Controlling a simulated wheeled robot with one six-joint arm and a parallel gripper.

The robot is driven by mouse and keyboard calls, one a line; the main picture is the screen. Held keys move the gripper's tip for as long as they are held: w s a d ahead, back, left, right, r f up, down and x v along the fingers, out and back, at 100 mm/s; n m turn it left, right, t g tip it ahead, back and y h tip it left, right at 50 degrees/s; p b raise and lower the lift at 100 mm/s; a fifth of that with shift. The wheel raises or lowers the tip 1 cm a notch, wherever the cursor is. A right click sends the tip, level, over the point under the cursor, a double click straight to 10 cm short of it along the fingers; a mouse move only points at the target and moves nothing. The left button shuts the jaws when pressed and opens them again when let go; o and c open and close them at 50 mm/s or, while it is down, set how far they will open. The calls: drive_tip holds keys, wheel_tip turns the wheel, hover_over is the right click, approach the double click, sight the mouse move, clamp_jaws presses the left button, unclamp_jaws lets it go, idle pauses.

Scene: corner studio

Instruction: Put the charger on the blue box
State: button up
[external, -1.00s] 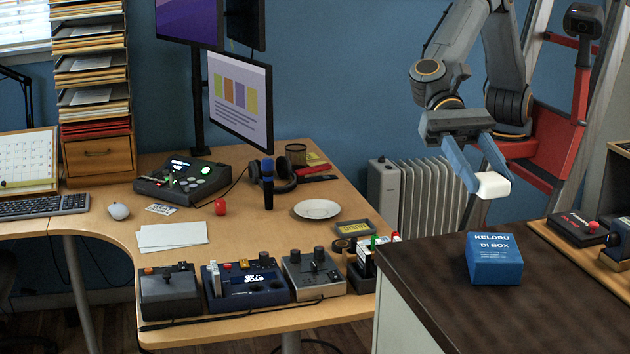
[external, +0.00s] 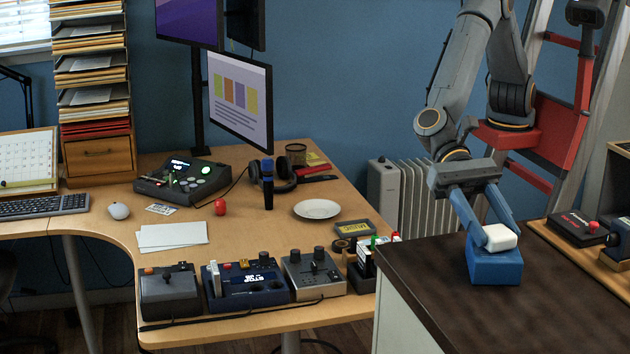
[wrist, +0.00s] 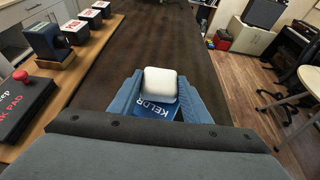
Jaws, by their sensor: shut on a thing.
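The charger (external: 500,237) is a small white block with rounded edges. My gripper (external: 494,238) is shut on it, with a blue finger on each side. The blue box (external: 495,268) stands on the dark counter, directly below the charger in the external view. In the wrist view the charger (wrist: 160,85) sits between my fingertips and covers part of the blue box (wrist: 157,110), whose lettering partly shows. The charger is at the height of the box's top; I cannot tell whether it touches it.
The dark counter (external: 430,290) is clear around the box. A wooden board (external: 575,250) with pads and stampers lies along its right side. A wooden desk (external: 245,220) with several devices stands to the left. A white radiator (external: 428,200) is behind.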

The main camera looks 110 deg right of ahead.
drive_tip(key=shift+f, duration=0.1)
drive_tip(key=shift+f, duration=0.1)
drive_tip(key=o, duration=1.1)
drive_tip(key=shift+r, duration=0.2)
drive_tip(key=shift+d+r, duration=0.15)
drive_tip(key=shift+d, duration=0.15)
drive_tip(key=b+v, duration=0.3)
drive_tip(key=v, duration=0.8)
drive_tip(key=shift+d, duration=0.2)
